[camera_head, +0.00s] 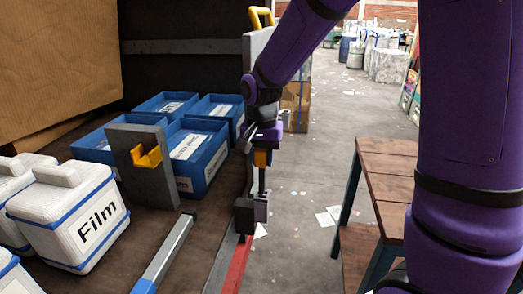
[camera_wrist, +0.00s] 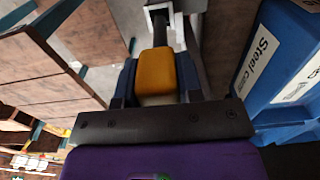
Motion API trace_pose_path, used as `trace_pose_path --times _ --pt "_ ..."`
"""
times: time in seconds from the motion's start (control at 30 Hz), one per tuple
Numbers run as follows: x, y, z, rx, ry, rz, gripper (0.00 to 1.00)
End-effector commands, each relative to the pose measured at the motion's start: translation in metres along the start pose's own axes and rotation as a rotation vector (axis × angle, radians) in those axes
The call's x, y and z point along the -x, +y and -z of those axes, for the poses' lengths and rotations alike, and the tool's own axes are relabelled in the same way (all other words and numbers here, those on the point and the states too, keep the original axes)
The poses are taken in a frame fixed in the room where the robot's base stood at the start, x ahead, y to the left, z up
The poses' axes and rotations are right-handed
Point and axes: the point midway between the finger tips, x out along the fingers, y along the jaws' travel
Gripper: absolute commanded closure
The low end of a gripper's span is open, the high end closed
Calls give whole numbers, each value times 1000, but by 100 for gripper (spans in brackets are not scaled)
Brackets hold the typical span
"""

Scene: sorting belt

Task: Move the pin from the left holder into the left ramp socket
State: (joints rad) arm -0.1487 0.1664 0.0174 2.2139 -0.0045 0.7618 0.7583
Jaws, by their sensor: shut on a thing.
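My gripper (camera_head: 262,150) points down and is shut on the pin, at its orange handle (camera_head: 262,158). The handle also shows between the jaws in the wrist view (camera_wrist: 156,73). The pin's thin shaft runs down to a small dark block (camera_head: 244,216) at the belt's edge, which looks like the ramp socket. In the wrist view the shaft meets a pale square piece (camera_wrist: 158,12). I cannot tell whether the tip is inside it or just above. A grey upright plate with an empty yellow bracket (camera_head: 148,157), apparently the holder, stands to the left.
Blue labelled bins (camera_head: 205,165) stand behind the plate. A white "Film" container (camera_head: 75,220) is at left. A grey rail (camera_head: 168,250) and a red strip (camera_head: 236,265) lie in front. A wooden bench (camera_head: 385,175) stands right, with open floor between.

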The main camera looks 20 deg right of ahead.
Motion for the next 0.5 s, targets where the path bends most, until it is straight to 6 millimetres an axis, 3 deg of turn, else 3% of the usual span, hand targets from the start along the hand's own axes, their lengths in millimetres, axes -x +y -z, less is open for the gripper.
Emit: trace_pose_path --times 0.5 --pt "-5 0 0 0 1 1 98"
